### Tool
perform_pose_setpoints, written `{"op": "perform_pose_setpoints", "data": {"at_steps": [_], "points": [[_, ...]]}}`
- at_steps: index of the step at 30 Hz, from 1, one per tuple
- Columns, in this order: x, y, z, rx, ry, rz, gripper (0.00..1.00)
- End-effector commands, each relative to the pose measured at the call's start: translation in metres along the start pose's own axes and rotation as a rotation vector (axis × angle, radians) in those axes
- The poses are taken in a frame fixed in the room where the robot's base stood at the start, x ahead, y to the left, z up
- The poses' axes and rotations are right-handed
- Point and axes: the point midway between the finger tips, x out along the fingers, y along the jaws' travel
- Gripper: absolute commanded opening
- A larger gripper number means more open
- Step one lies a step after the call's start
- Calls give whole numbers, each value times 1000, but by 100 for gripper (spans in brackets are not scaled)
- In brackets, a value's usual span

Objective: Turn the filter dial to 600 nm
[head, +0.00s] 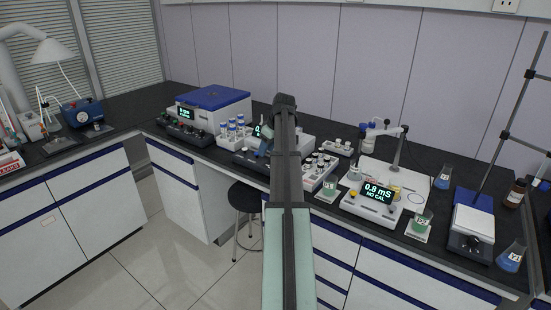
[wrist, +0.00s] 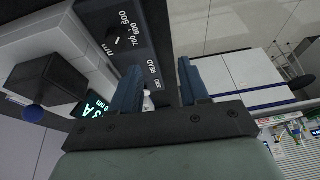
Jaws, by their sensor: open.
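The filter dial (wrist: 117,40) is on a dark control panel in the upper part of the wrist view. It is dark with a short white mark, and the labels 500, 600 and 700 stand beside it. I cannot tell exactly which label the mark points at. My gripper (wrist: 158,66) is open and empty, with two blue fingers over the panel's READ and zero end, to one side of the dial. A small pale button (wrist: 148,101) shows between the fingers. The instrument's green display (wrist: 92,107) is partly cut by the gripper. In the head view my arm hides the dial.
In the head view, a vial rack (head: 234,131) stands left of the instrument and another rack (head: 320,168) right of it. A blue-lidded device (head: 213,103) is at the back left. A conductivity meter (head: 380,194) and beakers are on the right. A stool (head: 247,197) stands below the bench.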

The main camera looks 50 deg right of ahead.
Motion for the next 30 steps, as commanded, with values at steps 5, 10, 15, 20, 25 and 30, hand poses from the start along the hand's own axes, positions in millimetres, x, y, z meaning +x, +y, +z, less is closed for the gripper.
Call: {"op": "perform_pose_setpoints", "data": {"at_steps": [5,10,15,20,25,30], "points": [[-50,44,17,-12,26,22,45],[-68,57,26,-21,35,30,45],[-58,58,27,-22,35,29,45],[-34,59,26,-21,35,29,45],[-4,59,24,-21,35,28,45],[25,60,24,-21,34,28,45]]}}
